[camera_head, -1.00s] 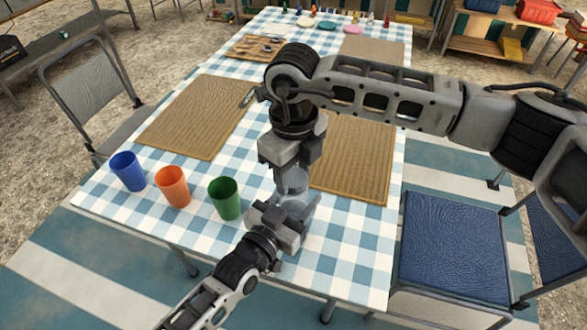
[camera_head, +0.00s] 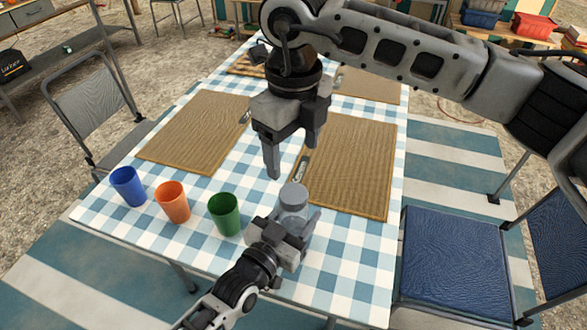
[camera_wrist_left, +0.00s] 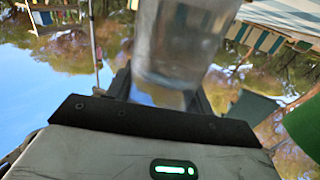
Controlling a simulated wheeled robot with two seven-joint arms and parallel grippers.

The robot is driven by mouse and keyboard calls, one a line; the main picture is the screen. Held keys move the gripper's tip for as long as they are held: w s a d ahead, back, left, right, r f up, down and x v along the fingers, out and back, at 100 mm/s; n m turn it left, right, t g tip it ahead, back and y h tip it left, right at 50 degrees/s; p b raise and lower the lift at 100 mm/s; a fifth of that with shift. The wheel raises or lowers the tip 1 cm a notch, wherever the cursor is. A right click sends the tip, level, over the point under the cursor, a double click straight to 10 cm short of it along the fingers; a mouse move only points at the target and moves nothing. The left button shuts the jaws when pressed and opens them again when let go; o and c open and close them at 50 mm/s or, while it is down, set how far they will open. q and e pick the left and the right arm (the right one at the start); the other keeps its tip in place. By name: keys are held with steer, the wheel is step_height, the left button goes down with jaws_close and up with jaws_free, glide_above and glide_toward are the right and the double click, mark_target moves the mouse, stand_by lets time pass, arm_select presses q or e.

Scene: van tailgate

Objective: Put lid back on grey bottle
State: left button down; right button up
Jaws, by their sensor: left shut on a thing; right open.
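The grey bottle (camera_head: 292,212) is see-through and stands upright in my left gripper (camera_head: 285,228), which is shut on it above the near part of the table. A grey lid (camera_head: 294,192) sits on top of the bottle and looks level; how tightly it sits cannot be told. The bottle's blurred lower body also shows in the left wrist view (camera_wrist_left: 185,40), between the fingers. My right gripper (camera_head: 292,158) is open and empty, pointing down above the lid and apart from it.
A blue cup (camera_head: 128,187), an orange cup (camera_head: 173,202) and a green cup (camera_head: 224,214) stand left of the bottle on the checked tablecloth (camera_head: 345,265). Woven mats (camera_head: 350,165) lie behind. Chairs flank the table, including a blue-seated one (camera_head: 455,250).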

step_height(320, 180, up, 2)
steer(key=shift+r, duration=0.25)
arm_select(q)
steer(key=shift+c, duration=2.4)
jaws_free()
steer(key=v, duration=1.6)
arm_select(e)
steer(key=shift+f, duration=0.3)
arm_select(q)
steer(key=shift+d, duration=0.1)
